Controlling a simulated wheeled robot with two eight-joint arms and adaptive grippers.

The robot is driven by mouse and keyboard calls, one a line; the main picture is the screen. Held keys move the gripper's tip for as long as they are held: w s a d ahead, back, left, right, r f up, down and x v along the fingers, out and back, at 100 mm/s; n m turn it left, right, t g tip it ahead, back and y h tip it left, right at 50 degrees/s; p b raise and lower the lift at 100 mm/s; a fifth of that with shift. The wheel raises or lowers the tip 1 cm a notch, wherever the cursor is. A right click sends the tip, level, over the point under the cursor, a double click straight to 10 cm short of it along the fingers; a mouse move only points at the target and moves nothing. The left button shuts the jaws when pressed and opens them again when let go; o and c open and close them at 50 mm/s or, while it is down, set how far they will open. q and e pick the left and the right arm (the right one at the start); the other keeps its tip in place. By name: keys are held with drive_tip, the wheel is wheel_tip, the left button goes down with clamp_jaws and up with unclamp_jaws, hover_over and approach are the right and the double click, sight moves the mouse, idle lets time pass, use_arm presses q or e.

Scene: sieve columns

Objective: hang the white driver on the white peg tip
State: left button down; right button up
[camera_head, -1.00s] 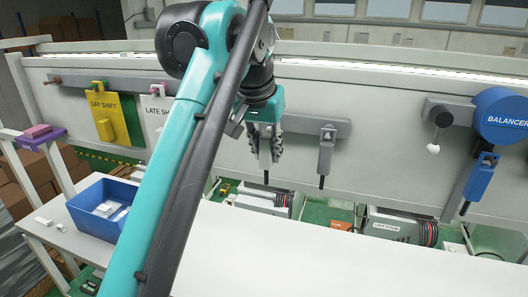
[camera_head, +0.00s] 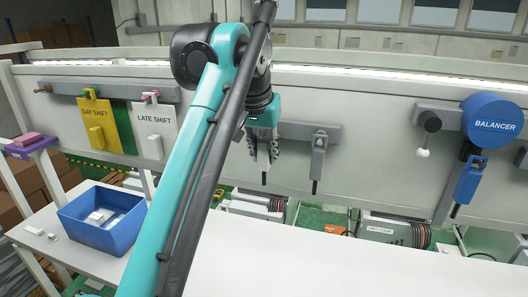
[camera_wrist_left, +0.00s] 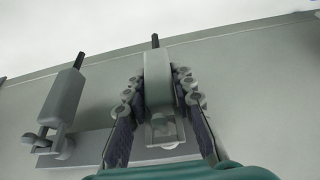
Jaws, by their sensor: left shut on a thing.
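My left gripper (camera_head: 263,160) is shut on a grey driver (camera_wrist_left: 158,80), pointing tip-down in front of the wall rail (camera_head: 292,131). In the left wrist view the fingers flank its body on both sides, and its ring end lies by a bracket on the rail; I cannot tell whether it hangs there. A second grey driver (camera_head: 318,158) hangs on the same rail, to the right of the gripper. It also shows in the left wrist view (camera_wrist_left: 64,97). At the right, a white ball tip (camera_head: 423,153) hangs below a dark round holder (camera_head: 430,122). My right gripper is not in view.
A blue driver (camera_head: 469,182) hangs below the blue balancer (camera_head: 493,118) at the right. Yellow (camera_head: 102,125) and white (camera_head: 155,130) shift cards hang at the left. A blue bin (camera_head: 130,232) stands on the white table (camera_head: 300,265), whose middle is clear.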

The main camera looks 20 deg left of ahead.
sight(261, 135)
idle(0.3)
use_arm(q)
drive_tip(key=c, duration=1.2)
unclamp_jaws()
drive_tip(key=v, duration=0.5)
drive_tip(key=shift+s, duration=0.6)
drive_tip(key=s, duration=1)
drive_tip(key=shift+s+a, duration=0.2)
drive_tip(key=shift+s, duration=0.2)
